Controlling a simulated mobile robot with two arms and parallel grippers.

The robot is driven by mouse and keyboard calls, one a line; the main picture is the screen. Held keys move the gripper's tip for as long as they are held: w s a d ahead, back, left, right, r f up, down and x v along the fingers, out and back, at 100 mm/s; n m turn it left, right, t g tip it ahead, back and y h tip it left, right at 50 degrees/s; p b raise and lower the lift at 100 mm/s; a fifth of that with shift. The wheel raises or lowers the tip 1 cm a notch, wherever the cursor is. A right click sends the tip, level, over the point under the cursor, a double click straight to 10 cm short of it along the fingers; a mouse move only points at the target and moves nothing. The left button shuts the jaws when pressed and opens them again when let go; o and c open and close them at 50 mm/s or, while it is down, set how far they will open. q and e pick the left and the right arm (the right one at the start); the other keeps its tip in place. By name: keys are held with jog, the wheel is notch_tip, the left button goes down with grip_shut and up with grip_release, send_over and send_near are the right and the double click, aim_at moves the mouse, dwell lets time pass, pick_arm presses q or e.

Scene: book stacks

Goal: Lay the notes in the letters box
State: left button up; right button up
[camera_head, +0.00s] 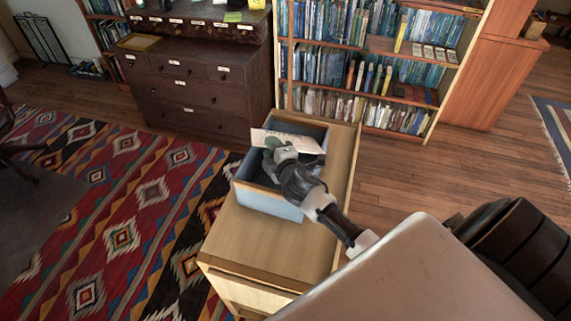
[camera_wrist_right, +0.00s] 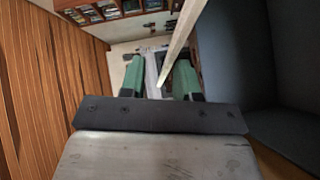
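The letters box (camera_head: 268,202) is an open blue-grey box on top of a light wooden cabinet. A pale flat sheet, the notes (camera_head: 300,141), is tilted across the box's opening, with its ends overlapping the side rims in the picture. My right gripper (camera_head: 277,150) is over the opening, at the notes, and appears closed on them. In the right wrist view its green fingers (camera_wrist_right: 161,78) stand on either side of a pale, slanting edge (camera_wrist_right: 180,42), apparently the notes edge-on. The box floor is partly hidden. My left gripper is out of view.
The wooden cabinet top (camera_head: 250,245) is bare in front of the box. A dark chest of drawers (camera_head: 195,85) and a full bookcase (camera_head: 365,70) stand behind. A patterned rug (camera_head: 110,220) lies at left, and bare wooden floor (camera_head: 430,170) at right.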

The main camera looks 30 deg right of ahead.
jog(key=s, duration=0.3)
jog(key=s+b, duration=0.1)
jog(key=s, duration=0.3)
jog(key=s+a+r, duration=0.1)
jog(key=s, duration=0.3)
jog(key=shift+a, duration=0.1)
